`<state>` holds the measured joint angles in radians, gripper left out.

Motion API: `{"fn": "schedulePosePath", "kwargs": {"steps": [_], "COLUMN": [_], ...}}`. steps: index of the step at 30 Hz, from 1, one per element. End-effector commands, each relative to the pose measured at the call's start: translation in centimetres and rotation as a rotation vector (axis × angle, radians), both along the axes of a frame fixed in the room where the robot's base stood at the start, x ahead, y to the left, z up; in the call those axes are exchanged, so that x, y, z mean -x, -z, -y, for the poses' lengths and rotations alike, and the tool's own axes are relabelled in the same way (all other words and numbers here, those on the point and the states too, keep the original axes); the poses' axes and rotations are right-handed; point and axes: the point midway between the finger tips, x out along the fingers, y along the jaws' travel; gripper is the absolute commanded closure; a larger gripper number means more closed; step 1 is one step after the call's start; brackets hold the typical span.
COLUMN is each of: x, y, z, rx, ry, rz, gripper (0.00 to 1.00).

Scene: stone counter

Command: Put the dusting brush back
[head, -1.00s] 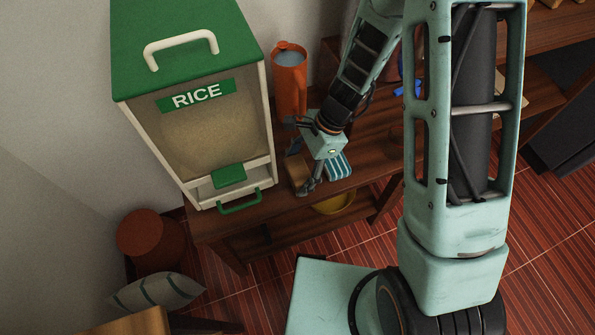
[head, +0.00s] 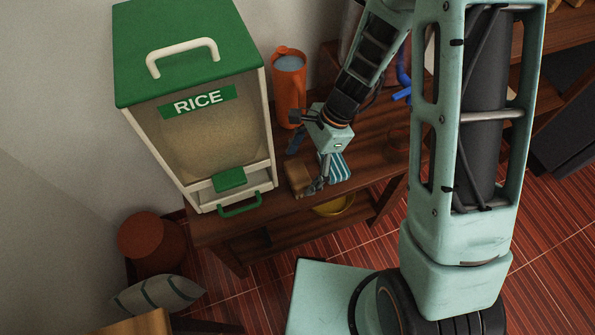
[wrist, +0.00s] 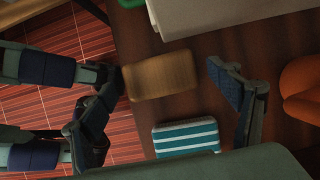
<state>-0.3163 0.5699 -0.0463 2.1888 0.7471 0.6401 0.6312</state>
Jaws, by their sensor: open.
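A tan wooden block (head: 298,179), which may be the dusting brush, lies on the dark wood counter beside the rice dispenser. I see no bristles on it, so I cannot tell for sure. In the wrist view the block (wrist: 160,76) lies between the spread fingers of my gripper (wrist: 163,72), closer to the left finger, with a clear gap to the right one. In the head view my gripper (head: 306,164) is open and low over the counter by the block. It appears to hold nothing.
The green-and-white rice dispenser (head: 212,130) stands at the left. An orange jug (head: 288,92) is behind my gripper. A teal-and-white striped item (head: 335,168) lies just right of the block. A yellow bowl (head: 335,206) is on the lower shelf. A blue object (head: 403,92) is farther right.

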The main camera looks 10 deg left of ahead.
Motion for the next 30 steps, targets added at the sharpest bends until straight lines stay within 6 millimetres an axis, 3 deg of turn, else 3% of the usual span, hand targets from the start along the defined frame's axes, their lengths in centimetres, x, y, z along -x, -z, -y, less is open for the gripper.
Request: {"fn": "schedulePosePath", "kwargs": {"steps": [1, 6, 12, 30], "x": [-0.5, -1.2, -1.7, -1.9], "y": [-1.6, -4.9, -7.5, -8.1], "z": [0.4, 1.7, 2.7, 3.0], "rx": [-0.001, -0.001, -0.001, 0.0], "ry": [0.003, 0.002, 0.001, 0.001], "rz": [0.005, 0.005, 0.003, 0.0], "gripper": [0.18, 0.18, 0.18, 0.18]}}
